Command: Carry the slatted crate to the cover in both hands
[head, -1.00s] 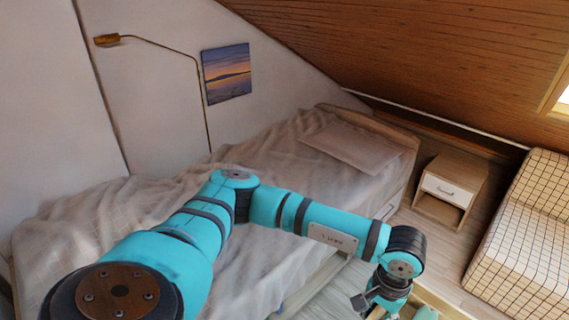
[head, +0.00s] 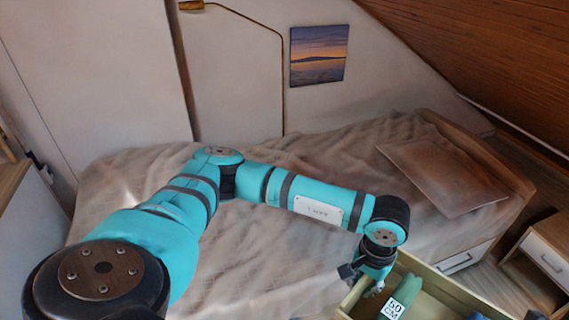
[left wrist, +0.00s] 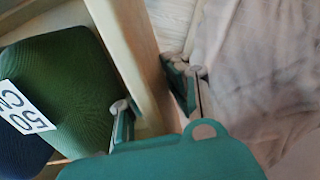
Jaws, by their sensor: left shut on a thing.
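The slatted crate (head: 448,284), pale wood, shows in part at the lower right of the head view. Its lower part is cut off by the frame. My left gripper (head: 372,283) is shut on the crate's near-left wall. In the left wrist view, one finger is on each side of the wooden wall (left wrist: 128,55). The crate holds a green thing (head: 405,292) with a white "50 CM" label and a dark blue thing (left wrist: 22,150). The beige cover (head: 255,265) lies rumpled over the bed behind my left arm. My right gripper is not seen.
A pillow (head: 445,177) lies at the bed's right end, by the wooden headboard (head: 480,155). A nightstand (head: 545,255) stands at the far right. A wood-topped cabinet (head: 30,230) is at the left edge. A lamp and a picture (head: 319,56) are on the wall.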

